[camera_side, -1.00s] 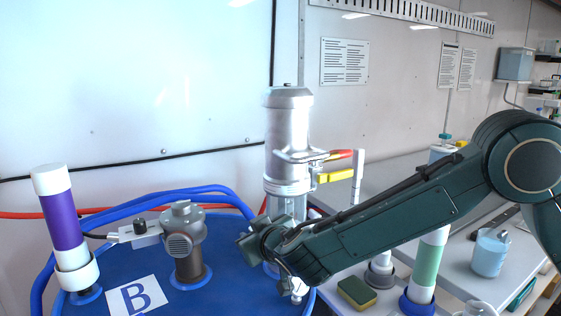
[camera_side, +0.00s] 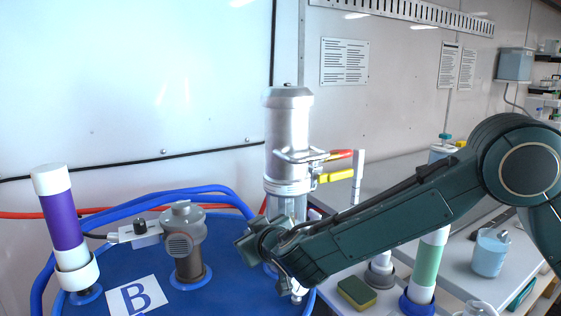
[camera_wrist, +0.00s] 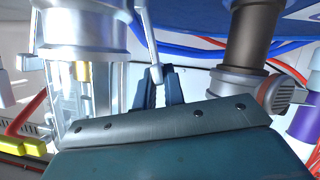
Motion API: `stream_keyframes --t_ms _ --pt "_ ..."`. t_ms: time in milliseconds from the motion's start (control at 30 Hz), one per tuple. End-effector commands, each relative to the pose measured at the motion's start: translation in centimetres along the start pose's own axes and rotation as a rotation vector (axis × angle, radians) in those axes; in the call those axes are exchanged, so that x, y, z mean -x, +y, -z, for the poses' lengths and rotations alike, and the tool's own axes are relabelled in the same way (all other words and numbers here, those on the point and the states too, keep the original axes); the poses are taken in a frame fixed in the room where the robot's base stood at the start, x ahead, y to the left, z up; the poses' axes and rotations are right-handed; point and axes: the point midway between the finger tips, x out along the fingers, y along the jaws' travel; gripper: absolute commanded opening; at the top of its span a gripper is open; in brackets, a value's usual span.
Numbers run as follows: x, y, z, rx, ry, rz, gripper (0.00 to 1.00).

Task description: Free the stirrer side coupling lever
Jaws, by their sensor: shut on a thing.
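The silver stirrer (camera_side: 288,130) stands upright on the blue drum lid, with a metal collar and a clear section below its body. In the wrist view its silver lower part (camera_wrist: 85,25) is at upper left. A thin pale metal lever (camera_wrist: 149,40) hangs beside it and ends in a small knob. My gripper (camera_wrist: 157,82) has its dark blue fingers around the knob end and is shut on it. In the side view my wrist hides the fingers and most of the lever; a small metal end (camera_side: 297,291) shows below the wrist.
A grey-brown fitting (camera_side: 185,245) and a purple-and-white cylinder (camera_side: 65,225) stand left on the blue lid (camera_side: 225,285). Red and yellow handles (camera_side: 340,172) stick out right of the stirrer. A sponge (camera_side: 356,292) and a green-and-white cylinder (camera_side: 428,265) are at right.

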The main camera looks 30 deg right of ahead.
Motion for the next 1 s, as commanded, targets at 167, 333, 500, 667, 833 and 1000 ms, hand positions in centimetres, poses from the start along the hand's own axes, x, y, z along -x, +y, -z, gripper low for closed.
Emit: stream_keyframes --t_ms 167,333,500,667,833,1000 --pt "0.0 -0.7 -0.1 0.059 -0.002 -0.023 0.0" --pt "-0.1 -1.6 -0.3 0.154 -0.003 -0.063 0.0" --pt "-0.2 -2.8 -0.7 0.283 -0.003 -0.115 0.0" --pt "-0.4 -3.9 -1.2 0.423 -0.004 -0.173 0.0" --pt "-0.7 -5.0 -2.0 0.572 -0.005 -0.235 0.0" --pt "-1.1 -5.8 -2.7 0.697 -0.005 -0.288 0.0"
